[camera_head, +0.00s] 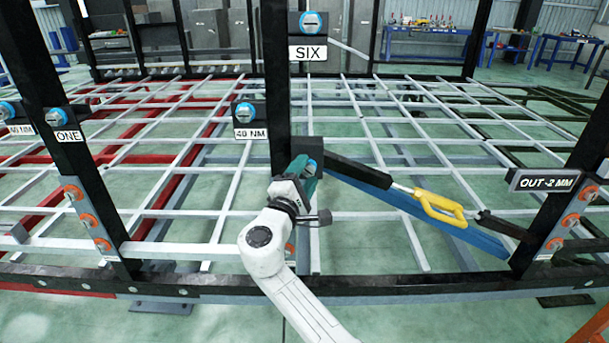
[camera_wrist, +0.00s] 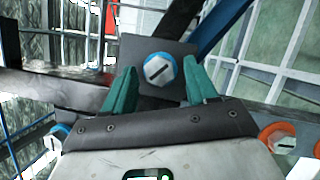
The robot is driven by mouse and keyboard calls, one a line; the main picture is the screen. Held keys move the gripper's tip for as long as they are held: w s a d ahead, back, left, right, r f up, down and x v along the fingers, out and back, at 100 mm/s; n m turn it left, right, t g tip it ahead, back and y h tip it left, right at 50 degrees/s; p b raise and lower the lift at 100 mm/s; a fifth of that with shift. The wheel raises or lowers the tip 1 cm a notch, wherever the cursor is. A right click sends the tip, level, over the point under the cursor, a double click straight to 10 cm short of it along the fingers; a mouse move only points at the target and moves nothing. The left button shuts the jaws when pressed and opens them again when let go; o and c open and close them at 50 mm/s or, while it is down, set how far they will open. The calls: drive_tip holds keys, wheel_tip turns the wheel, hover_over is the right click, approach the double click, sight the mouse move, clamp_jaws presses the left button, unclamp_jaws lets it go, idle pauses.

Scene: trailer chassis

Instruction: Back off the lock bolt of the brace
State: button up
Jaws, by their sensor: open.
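The lock bolt of the brace (camera_wrist: 160,69) is a white slotted head in a blue ring on a dark plate. In the wrist view its slot is tilted, and it lies ahead of and between my teal fingertips. In the head view the bolt (camera_head: 312,166) is partly hidden by my gripper (camera_head: 303,174). My gripper (camera_wrist: 161,74) is open, one finger on each side of the bolt; I cannot tell whether they touch it. The brace (camera_head: 365,177) is a black tube running down to the right, with a yellow handle (camera_head: 438,208) at its middle.
A blue beam (camera_head: 460,236) runs under the brace. Similar bolts sit by the SIX sign (camera_head: 308,53), the ONE sign (camera_head: 68,136) and a 40 NM sign (camera_head: 250,133). An "OUT -2 MM" sign (camera_head: 543,181) is at right. Orange-ringed bolts (camera_wrist: 279,137) are on the posts.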

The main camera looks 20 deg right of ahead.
drive_tip(key=shift+a, duration=0.1)
drive_tip(key=v, duration=1)
drive_tip(key=shift+s+a, duration=0.15)
drive_tip(key=shift+s, duration=0.15)
drive_tip(key=s+d+f+m+g+y+p, duration=0.45)
drive_tip(key=s+d+f+m+g, duration=0.4)
drive_tip(key=s+d+f, duration=0.75)
drive_tip(key=s+f+m+g+y+p, duration=0.1)
drive_tip(key=s+m+g+y+p, duration=0.3)
drive_tip(key=s, duration=2.1)
drive_tip(key=m+g+y, duration=0.1)
drive_tip(key=y, duration=0.2)
drive_tip(key=shift+s+a+f+m+g+y+p, duration=0.15)
drive_tip(key=shift+a+f+m+g+y+p, duration=0.15)
drive_tip(key=shift+f+m+g+y, duration=0.05)
